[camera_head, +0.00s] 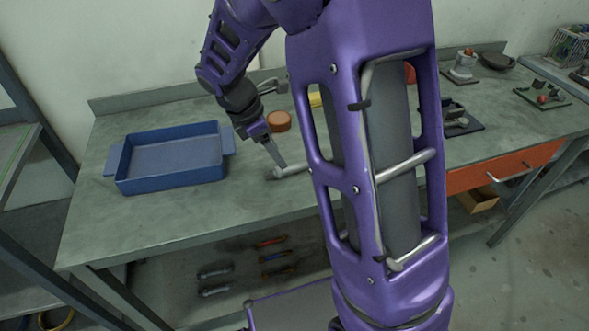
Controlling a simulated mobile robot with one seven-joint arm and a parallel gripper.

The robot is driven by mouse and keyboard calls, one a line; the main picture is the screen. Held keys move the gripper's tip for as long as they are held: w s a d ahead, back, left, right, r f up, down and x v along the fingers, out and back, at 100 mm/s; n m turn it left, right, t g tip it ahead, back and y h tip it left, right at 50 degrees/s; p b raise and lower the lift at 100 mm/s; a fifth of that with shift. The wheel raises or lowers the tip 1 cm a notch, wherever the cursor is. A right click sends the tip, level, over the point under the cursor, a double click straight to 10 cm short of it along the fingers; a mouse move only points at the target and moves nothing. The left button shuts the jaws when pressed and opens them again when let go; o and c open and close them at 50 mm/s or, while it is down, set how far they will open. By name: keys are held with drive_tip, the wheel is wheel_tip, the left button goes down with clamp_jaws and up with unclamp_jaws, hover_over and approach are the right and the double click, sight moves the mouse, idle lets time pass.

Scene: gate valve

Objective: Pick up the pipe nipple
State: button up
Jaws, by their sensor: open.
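A short grey metal cylinder, which looks like the pipe nipple (294,171), lies on its side on the workbench. Its right part is hidden behind my purple arm. My gripper (281,163) points down at it from the upper left, with its fingertips right at the near-left part of the cylinder. The jaws are open, though the gap between the fingers is hard to see from this side. I cannot tell whether the fingers touch the cylinder or stand around it.
A blue tray (124,189) stands on the green-grey bench (120,240) at left. An orange round part (279,121) and a yellow part (315,100) lie behind the gripper. My arm hides the bench's middle. Fixtures stand at right, above an orange drawer (505,166).

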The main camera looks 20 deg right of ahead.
sight(295, 169)
drive_tip(key=x, duration=0.2)
drive_tip(key=b+x, duration=0.1)
drive_tip(key=x, duration=0.2)
drive_tip(key=shift+s+f, duration=0.2)
drive_tip(key=shift+s, duration=0.05)
clamp_jaws()
drive_tip(key=shift+r, duration=0.1)
